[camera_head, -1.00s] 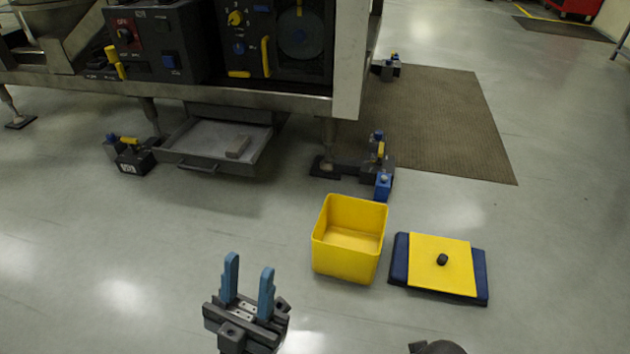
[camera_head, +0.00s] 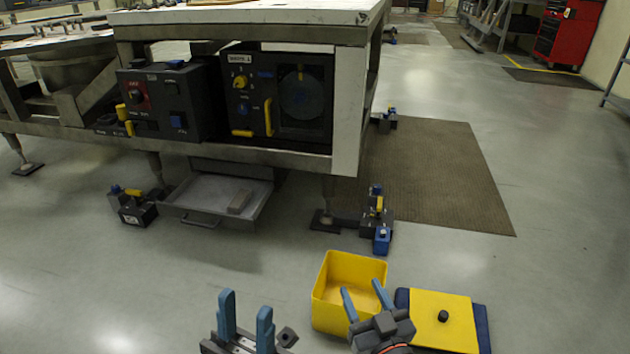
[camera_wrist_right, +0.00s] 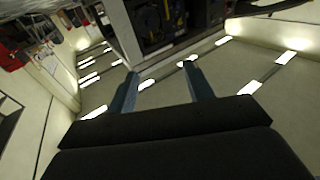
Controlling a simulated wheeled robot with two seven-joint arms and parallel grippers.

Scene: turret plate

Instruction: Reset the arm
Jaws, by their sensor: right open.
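My left gripper (camera_head: 246,318) is at the bottom of the head view, left of the yellow bin, with its two blue fingers apart and nothing between them. My right gripper (camera_head: 364,302) stands in front of the yellow bin in the head view, its blue fingers overlapping the bin's front in the picture. The right wrist view shows the right gripper's fingers (camera_wrist_right: 161,88) spread apart with nothing between them. I cannot tell from the head view how far the right fingers are from the bin.
An open yellow bin (camera_head: 333,314) and a yellow lid with a black knob (camera_head: 457,309) on a dark blue mat (camera_head: 483,326) are on the floor. A machine frame (camera_head: 346,120) with control panels and an open drawer tray (camera_head: 212,193) stands behind. Clear floor lies left.

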